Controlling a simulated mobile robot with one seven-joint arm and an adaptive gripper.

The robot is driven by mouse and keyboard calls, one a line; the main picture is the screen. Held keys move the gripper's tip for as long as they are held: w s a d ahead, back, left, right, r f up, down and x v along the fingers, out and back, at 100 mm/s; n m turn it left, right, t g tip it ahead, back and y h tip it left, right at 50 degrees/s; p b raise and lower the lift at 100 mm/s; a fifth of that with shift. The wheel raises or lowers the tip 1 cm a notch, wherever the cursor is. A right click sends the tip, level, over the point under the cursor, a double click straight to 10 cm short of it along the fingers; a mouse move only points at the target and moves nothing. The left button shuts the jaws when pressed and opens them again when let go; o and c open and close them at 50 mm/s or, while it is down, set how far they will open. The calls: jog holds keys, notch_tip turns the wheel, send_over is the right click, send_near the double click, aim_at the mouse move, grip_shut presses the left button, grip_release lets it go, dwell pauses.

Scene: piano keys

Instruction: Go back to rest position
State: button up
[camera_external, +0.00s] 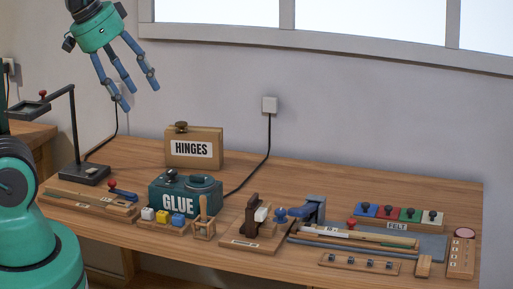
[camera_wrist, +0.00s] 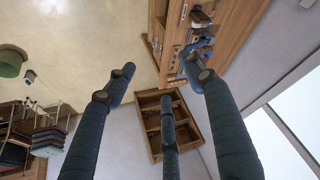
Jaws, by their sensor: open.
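My gripper (camera_external: 126,82) is at the upper left of the external view, high above the left part of the wooden workbench (camera_external: 135,158). Its blue fingers are spread open and point down and to the right, with nothing between them. In the wrist view the open fingers (camera_wrist: 158,95) reach up from the bottom edge, also empty. The gripper touches nothing on the bench. My arm between the green base link and the gripper is mostly out of frame.
The bench holds a HINGES box (camera_external: 207,148), a green GLUE box (camera_external: 170,200), a black lamp stand (camera_external: 84,175), a clamp block (camera_external: 252,236) and a FELT tray (camera_external: 398,226). The wrist view shows a wooden shelf (camera_wrist: 150,105) and stacked chairs (camera_wrist: 47,143). Air around the gripper is free.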

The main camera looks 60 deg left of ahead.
jog(key=shift+f+b, duration=0.95)
dwell(1.0)
